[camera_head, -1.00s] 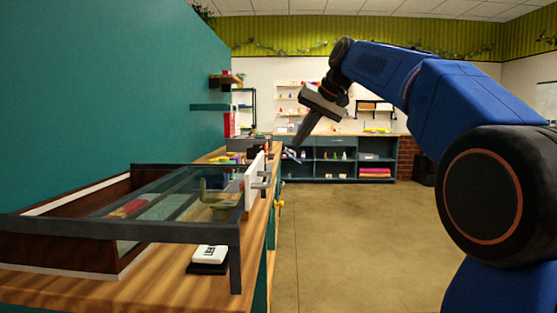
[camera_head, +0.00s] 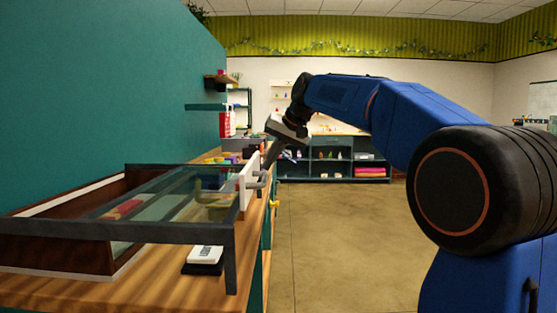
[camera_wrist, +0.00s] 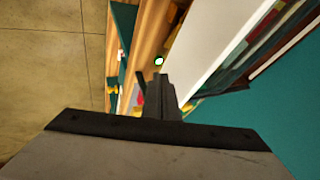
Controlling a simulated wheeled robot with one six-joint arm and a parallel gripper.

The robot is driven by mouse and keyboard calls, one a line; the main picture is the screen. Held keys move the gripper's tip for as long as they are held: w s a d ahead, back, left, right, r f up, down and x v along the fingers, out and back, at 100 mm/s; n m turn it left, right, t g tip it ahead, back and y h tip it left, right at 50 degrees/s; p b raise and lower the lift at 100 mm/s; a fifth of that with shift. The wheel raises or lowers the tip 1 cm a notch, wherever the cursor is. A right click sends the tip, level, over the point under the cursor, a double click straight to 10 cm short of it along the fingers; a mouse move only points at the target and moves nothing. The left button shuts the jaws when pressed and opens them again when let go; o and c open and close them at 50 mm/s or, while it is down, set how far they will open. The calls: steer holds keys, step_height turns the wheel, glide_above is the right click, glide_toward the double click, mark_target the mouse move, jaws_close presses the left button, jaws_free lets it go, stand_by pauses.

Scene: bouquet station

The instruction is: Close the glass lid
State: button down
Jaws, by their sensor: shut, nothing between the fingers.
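The glass lid (camera_head: 160,203) is a clear pane in a dark frame at the left of the head view. It overhangs the right side of a brown wooden box (camera_head: 60,246), above the counter. A white upright panel (camera_head: 250,178) with a grey handle stands at the lid's right end; the white panel also shows in the wrist view (camera_wrist: 205,45). My gripper (camera_head: 267,166) is shut and empty, pointing down close to the handle and panel. I cannot tell whether it touches them. In the wrist view my gripper (camera_wrist: 158,88) is beside the white panel.
A white-topped black device (camera_head: 204,258) sits on the wooden counter (camera_head: 150,282) below the lid. A shelf unit (camera_head: 330,160) is at the back. The floor (camera_head: 340,240) to the right is clear.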

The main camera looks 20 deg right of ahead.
steer(key=shift+w+a, duration=0.1)
steer(key=shift+a, duration=0.2)
glide_toward(205, 175)
steer(key=w+a+f, duration=0.2)
steer(key=w+a, duration=0.1)
steer(key=w+a+f, duration=0.1)
steer(key=w+a, duration=0.1)
steer(key=shift+w+a+f, duration=0.1)
steer(key=shift+a, duration=0.15)
steer(key=shift+w+a, duration=0.2)
steer(key=shift+a, duration=0.45)
